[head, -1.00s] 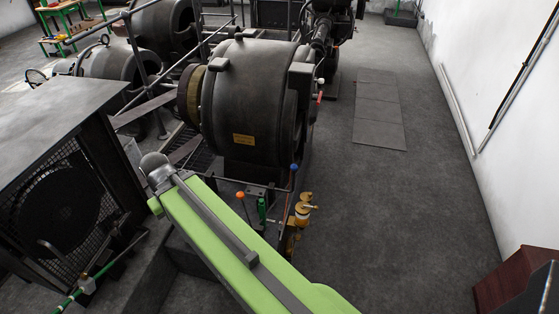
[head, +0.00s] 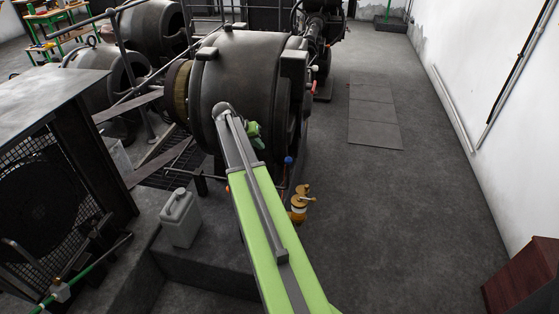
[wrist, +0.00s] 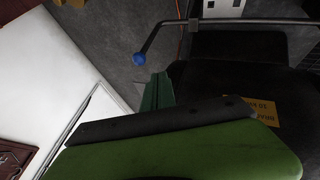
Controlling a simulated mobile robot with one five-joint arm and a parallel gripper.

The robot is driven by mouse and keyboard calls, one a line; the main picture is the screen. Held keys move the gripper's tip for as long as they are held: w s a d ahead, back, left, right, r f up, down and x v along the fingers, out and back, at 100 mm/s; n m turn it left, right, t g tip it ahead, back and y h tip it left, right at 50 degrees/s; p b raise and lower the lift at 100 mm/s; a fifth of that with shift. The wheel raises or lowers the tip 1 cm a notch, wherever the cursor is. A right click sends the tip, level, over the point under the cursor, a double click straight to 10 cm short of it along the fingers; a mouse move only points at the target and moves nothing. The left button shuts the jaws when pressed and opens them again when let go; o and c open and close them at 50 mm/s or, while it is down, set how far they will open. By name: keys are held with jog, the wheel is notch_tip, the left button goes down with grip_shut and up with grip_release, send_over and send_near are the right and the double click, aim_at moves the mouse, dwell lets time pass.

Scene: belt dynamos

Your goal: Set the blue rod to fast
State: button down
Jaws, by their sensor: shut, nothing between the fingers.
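The blue rod shows in the head view as a blue ball knob (head: 289,160) at the front of the big dark dynamo (head: 245,75), just right of my arm. In the wrist view its blue knob (wrist: 139,59) ends a bent dark bar running up and to the right. My gripper (head: 254,131) is in front of the dynamo's casing, up and left of the knob in the head view. In the wrist view my green gripper (wrist: 157,92) is shut and empty, apart from the knob. My arm hides part of the rod in the head view. No fast marking is readable.
A grey jerrycan (head: 180,217) stands on a plinth left of my arm. A mesh-sided machine (head: 60,190) is at far left.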

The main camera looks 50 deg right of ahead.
jog(key=s+d+r+b+x, duration=0.1)
jog(key=s+b+x, duration=0.1)
jog(key=b+x, duration=0.7)
jog(key=x, duration=0.3)
jog(key=shift+s, duration=0.3)
jog(key=shift+d+f, duration=0.1)
